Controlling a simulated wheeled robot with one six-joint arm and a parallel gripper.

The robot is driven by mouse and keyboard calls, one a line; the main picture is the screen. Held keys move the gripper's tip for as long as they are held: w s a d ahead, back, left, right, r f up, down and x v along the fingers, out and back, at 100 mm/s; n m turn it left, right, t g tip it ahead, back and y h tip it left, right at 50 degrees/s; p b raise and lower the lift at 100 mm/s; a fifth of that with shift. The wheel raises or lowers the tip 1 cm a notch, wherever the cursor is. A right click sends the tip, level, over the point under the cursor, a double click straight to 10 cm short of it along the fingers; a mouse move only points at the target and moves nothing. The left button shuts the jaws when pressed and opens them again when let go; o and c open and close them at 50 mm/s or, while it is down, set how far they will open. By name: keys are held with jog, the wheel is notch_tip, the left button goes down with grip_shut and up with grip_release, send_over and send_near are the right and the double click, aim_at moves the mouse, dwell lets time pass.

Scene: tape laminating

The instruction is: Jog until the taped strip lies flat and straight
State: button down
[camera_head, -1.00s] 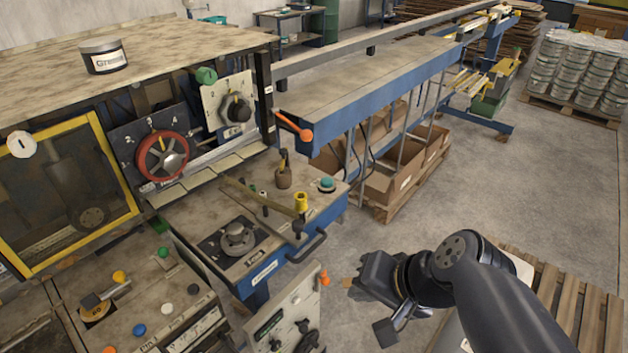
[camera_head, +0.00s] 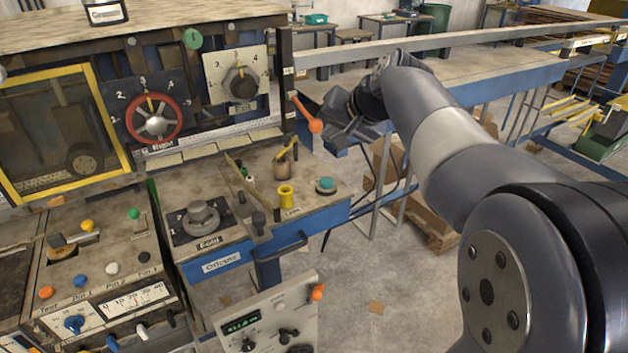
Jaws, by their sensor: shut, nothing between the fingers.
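My gripper (camera_head: 335,138) is shut and empty, at the end of my arm right of the machine. It is beside the orange-tipped lever (camera_head: 311,119); I cannot tell whether they touch. No taped strip can be clearly made out. The red handwheel (camera_head: 155,118) with a numbered plate is labelled Right. A black knob (camera_head: 240,82) on a white numbered plate is labelled Exit. A grey knob (camera_head: 201,215) sits above the label Fold. A teal button (camera_head: 326,185) and a yellow spool-shaped part (camera_head: 286,196) stand on the bench's right end.
A yellow-framed window (camera_head: 60,135) is at left. Below it is a panel with coloured buttons and a blue knob (camera_head: 74,324). A control box with a green display (camera_head: 241,324) stands low in front. A long blue-edged table (camera_head: 500,82) extends right, behind my arm. Floor shows below.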

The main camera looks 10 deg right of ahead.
aim_at(329, 183)
jog(key=shift+w+r, duration=0.1)
jog(key=shift+w, duration=0.2)
notch_tip(329, 183, down, 9)
jog(key=b, duration=0.7)
jog(key=shift+r, duration=0.1)
dwell(1.9)
jog(key=shift+f+b, duration=0.4)
jog(key=shift+b, duration=0.05)
